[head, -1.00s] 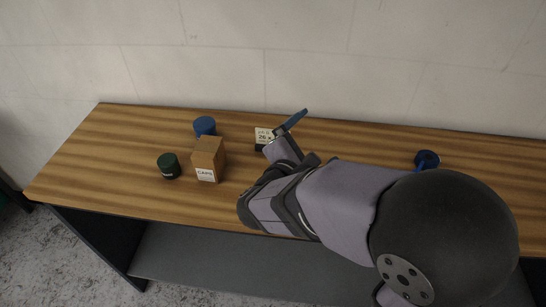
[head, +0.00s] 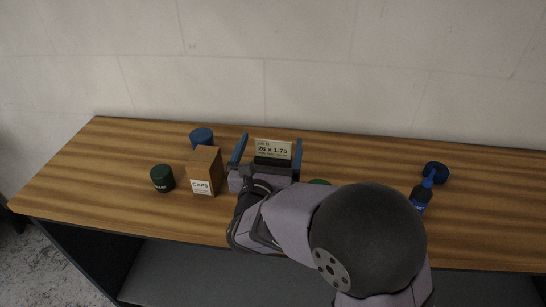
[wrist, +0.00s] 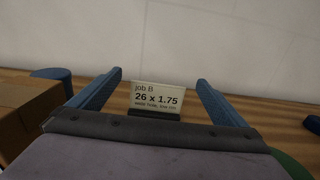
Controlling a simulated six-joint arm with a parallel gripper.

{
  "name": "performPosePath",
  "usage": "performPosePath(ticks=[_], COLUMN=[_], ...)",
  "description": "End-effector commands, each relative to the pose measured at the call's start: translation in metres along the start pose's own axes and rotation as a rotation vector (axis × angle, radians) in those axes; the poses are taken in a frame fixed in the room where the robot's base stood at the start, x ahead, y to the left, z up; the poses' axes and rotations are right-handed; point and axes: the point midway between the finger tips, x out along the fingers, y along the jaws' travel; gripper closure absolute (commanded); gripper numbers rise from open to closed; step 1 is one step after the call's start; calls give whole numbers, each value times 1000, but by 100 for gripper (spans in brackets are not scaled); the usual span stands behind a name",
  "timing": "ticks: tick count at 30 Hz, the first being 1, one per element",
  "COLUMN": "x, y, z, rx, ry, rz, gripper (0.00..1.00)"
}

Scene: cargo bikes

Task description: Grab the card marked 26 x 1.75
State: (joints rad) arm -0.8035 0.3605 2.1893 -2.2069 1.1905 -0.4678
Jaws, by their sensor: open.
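The card marked 26 x 1.75 (head: 273,148) stands upright on the wooden bench. In the wrist view the card (wrist: 157,97) reads "job B, 26 x 1.75" and rises from a dark base (wrist: 154,115). My gripper (head: 270,140) is open, with one blue finger on each side of the card in the head view. In the wrist view the fingers of my gripper (wrist: 158,84) also flank the card, with a gap on both sides. I see no contact with it. The lower part of the base is hidden by my gripper.
A brown CAPS box (head: 205,170) stands close left of my gripper, with a blue cylinder (head: 201,137) behind it and a dark green tin (head: 162,178) beside it. A green thing (head: 319,182) is partly hidden.

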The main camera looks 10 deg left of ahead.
Motion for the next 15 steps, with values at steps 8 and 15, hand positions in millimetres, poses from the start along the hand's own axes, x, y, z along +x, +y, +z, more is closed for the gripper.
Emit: performPosePath(ticks=[8,15], x=[0,12], y=[0,0], z=[-45,-44], rx=[-1,2], ry=[2,0], rz=[-1,-1], gripper=[3,3])
